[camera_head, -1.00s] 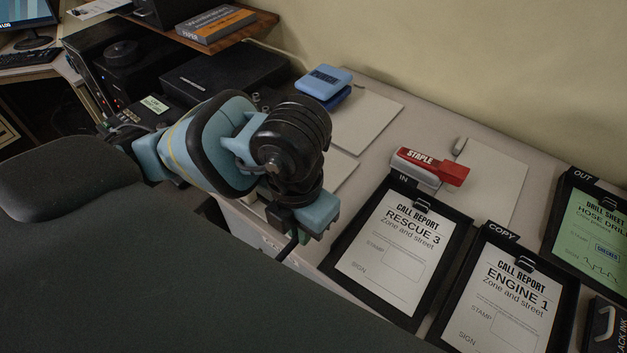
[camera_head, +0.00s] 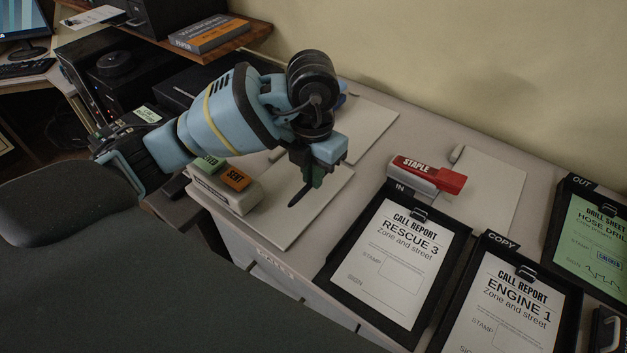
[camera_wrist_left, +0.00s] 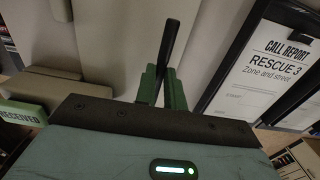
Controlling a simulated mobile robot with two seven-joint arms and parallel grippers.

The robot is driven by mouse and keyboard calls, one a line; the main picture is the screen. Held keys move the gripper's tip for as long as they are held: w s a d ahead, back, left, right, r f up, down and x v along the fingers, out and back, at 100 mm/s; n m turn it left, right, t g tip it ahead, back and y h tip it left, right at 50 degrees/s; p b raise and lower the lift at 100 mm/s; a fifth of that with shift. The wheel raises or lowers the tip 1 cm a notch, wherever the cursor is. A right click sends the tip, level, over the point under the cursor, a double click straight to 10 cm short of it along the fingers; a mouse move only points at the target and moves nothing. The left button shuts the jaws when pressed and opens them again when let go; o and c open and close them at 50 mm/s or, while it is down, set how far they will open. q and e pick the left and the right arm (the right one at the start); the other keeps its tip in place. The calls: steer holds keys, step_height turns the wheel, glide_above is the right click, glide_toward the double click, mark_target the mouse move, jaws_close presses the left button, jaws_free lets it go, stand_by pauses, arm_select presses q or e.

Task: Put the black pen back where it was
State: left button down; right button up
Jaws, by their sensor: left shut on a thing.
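My left gripper (camera_head: 312,172) is shut on the black pen (camera_head: 298,198) and holds it above a blank white pad (camera_head: 322,204). The pen points down and slants in the head view. In the left wrist view the dark pen (camera_wrist_left: 168,45) sticks out from between the green fingers of the left gripper (camera_wrist_left: 160,85). I cannot tell whether the pen's tip touches the pad. My right gripper is not in view.
A stamp holder (camera_head: 245,200) with a green and an orange SENT stamp (camera_head: 236,177) stands left of the pad. A red stapler (camera_head: 428,174) and the RESCUE 3 clipboard (camera_head: 338,263) lie to the right. Another white pad (camera_head: 372,130) lies behind.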

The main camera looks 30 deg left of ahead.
arm_select(q)
steer(key=shift+w, duration=0.1)
steer(key=shift+w+a, duration=0.1)
steer(key=shift+w, duration=0.2)
step_height(320, 180, down, 3)
steer(key=shift+f, duration=0.45)
steer(key=c, duration=1.5)
jaws_free()
steer(key=shift+r, duration=0.15)
